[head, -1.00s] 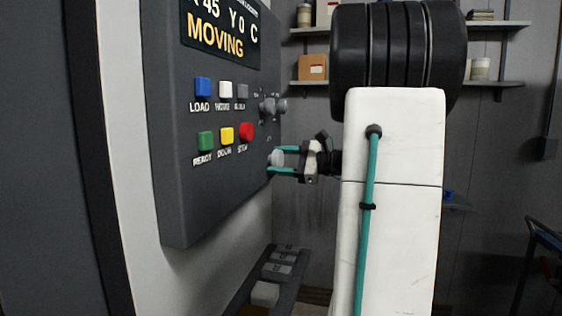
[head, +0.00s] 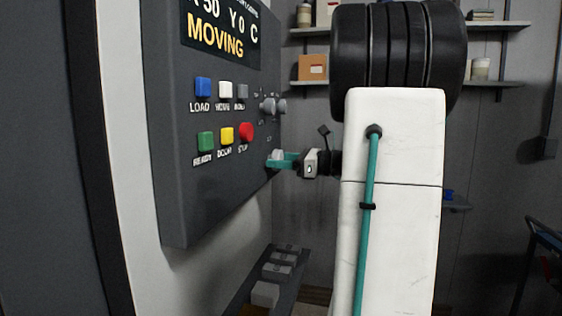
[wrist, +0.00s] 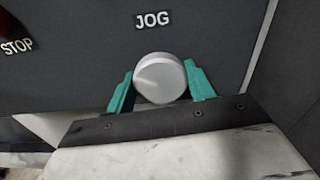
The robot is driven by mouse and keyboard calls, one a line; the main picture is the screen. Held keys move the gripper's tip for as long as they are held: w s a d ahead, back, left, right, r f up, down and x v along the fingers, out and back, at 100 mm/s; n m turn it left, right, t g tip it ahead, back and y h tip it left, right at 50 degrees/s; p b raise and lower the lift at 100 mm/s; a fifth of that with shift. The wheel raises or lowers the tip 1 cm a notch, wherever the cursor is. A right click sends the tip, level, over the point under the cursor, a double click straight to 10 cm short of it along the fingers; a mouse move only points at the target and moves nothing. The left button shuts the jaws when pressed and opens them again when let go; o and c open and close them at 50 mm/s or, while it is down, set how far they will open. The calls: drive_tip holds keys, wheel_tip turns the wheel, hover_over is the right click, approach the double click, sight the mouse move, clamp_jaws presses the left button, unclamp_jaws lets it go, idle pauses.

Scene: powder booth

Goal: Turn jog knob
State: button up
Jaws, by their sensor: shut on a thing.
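The jog knob (wrist: 160,78) is a round, light grey dial under the word JOG in the wrist view. In the head view the knob (head: 276,155) sits low at the right edge of the dark panel, partly covered by a finger. My gripper (wrist: 160,88) has a teal finger on each side of the knob and is shut on it. In the head view my gripper (head: 285,161) reaches the panel from the right, its fingers nearly overlapping. The display (head: 222,32) reads MOVING, with 50 and Y 0 above; its top is cut off.
The panel (head: 180,190) carries a red stop button (head: 246,132), several other coloured buttons and grey selector knobs (head: 268,106) above the jog knob. A rail with pale blocks (head: 265,294) runs below. Shelves (head: 490,84) stand behind my arm.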

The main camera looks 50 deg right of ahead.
idle(0.3)
drive_tip(key=o, duration=1)
drive_tip(key=shift+c, duration=0.2)
drive_tip(key=shift+d, duration=0.1)
drive_tip(key=v, duration=0.7)
drive_tip(key=shift+s, duration=0.4)
drive_tip(key=shift+d, duration=0.1)
